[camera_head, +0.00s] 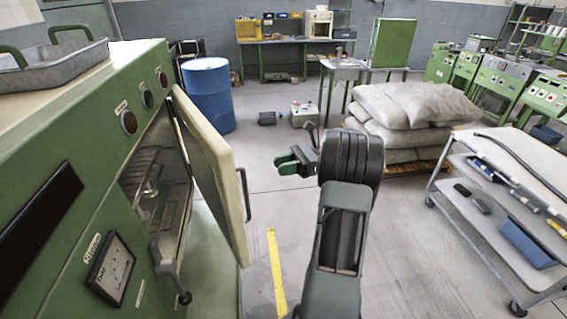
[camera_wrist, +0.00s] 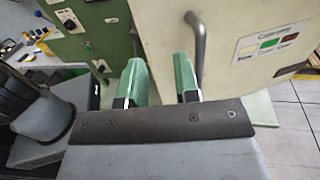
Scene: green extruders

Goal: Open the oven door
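The green oven (camera_head: 75,190) fills the left of the head view. Its cream door (camera_head: 212,165) stands partly open, swung out to the right, and the dark cavity with metal racks (camera_head: 148,180) shows behind it. A dark curved handle (camera_head: 244,195) is on the door's outer face. My gripper (camera_head: 284,163), with green fingers, is right of the door and apart from it. In the wrist view the fingers (camera_wrist: 158,82) are apart with nothing between them. The door (camera_wrist: 240,50) is ahead and to the right, with its handle (camera_wrist: 197,48) just beyond the right finger.
A metal tray (camera_head: 55,60) lies on the oven top. A blue barrel (camera_head: 208,95) stands behind the door. Grey sacks (camera_head: 410,115) on a pallet and a trolley (camera_head: 490,205) are at the right. The floor around the yellow line (camera_head: 277,270) looks clear.

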